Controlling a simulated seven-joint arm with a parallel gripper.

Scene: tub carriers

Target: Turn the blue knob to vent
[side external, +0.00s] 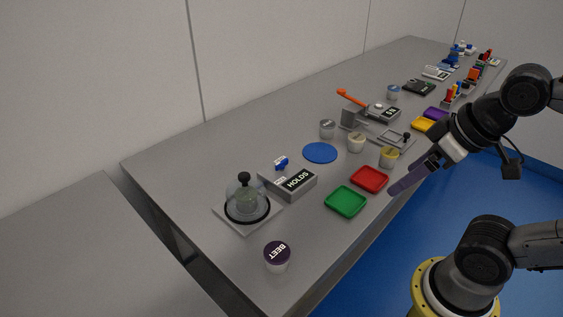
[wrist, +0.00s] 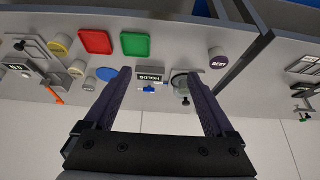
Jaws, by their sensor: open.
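A small blue knob (side external: 281,162) with a white part shows at the back of a grey box labelled HOLDS (side external: 298,181); it also shows in the wrist view (wrist: 148,89). Which way the knob points, and any vent marking, is too small to tell. Beside the box, a clear dome with a black top (side external: 245,187) covers a tub on a pale square plate (side external: 235,224). My gripper (side external: 394,190) is open and empty, right of the box beyond the red and green trays. In the wrist view the box and knob appear between my open fingers (wrist: 157,73), at a distance.
A green tray (side external: 346,201), a red tray (side external: 369,179) and a blue disc (side external: 320,152) lie near the box. A BEET tub (side external: 277,256) stands near the front corner. Several tubs and a lever device with an orange handle (side external: 351,97) stand farther back. The table's left side is clear.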

